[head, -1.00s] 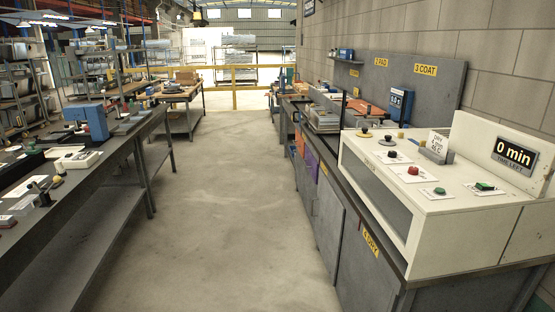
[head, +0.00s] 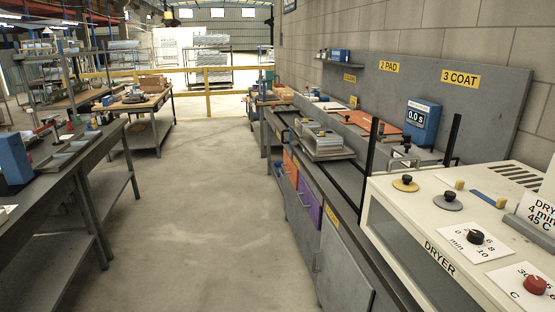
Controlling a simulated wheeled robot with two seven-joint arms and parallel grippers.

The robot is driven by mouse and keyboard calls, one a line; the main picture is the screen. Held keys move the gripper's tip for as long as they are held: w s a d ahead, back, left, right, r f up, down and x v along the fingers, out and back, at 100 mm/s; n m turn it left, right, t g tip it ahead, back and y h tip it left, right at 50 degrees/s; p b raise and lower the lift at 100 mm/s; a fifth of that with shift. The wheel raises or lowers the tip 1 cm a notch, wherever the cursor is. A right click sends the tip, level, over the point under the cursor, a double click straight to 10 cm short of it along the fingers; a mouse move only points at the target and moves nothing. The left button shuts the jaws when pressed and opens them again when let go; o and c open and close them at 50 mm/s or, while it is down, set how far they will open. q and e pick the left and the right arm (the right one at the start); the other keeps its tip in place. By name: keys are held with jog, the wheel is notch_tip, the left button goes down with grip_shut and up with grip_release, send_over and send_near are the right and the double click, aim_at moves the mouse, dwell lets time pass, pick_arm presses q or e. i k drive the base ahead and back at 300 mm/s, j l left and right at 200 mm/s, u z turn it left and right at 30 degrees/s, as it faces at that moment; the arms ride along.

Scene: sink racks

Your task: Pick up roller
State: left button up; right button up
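I cannot make out a roller for certain in the head view. The bench on the right (head: 340,222) carries small tools and fittings too small to name. An orange flat piece (head: 352,119) lies on it below the "2 PAD" sign (head: 389,67). A blue box reading 0.0 s (head: 421,120) stands below the "3 COAT" sign (head: 460,78). Two black upright posts rise from the bench near the dryer. Neither of my grippers is in view.
The white dryer (head: 436,252) with knobs stands at the near right. A stack of grey trays (head: 326,147) sits farther along the bench. A dark table (head: 75,165) lines the left. The concrete aisle (head: 215,200) between is clear, up to a yellow railing (head: 208,91).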

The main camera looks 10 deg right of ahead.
aim_at(379, 136)
jog(key=i+j+z, duration=0.2)
jog(key=i+z, duration=0.25)
jog(key=i+j+z, duration=0.4)
jog(key=i, duration=0.25)
jog(key=i+j+z, duration=0.45)
jog(key=i+j, duration=0.15)
jog(key=j, duration=0.15)
jog(key=i+j+z, duration=0.15)
jog(key=j, duration=0.2)
jog(key=i+j, duration=0.15)
jog(key=j, duration=0.15)
jog(key=i+j+z, duration=0.15)
jog(key=j, duration=0.2)
jog(key=i+j, duration=0.1)
jog(key=j, duration=0.25)
jog(key=z, duration=0.05)
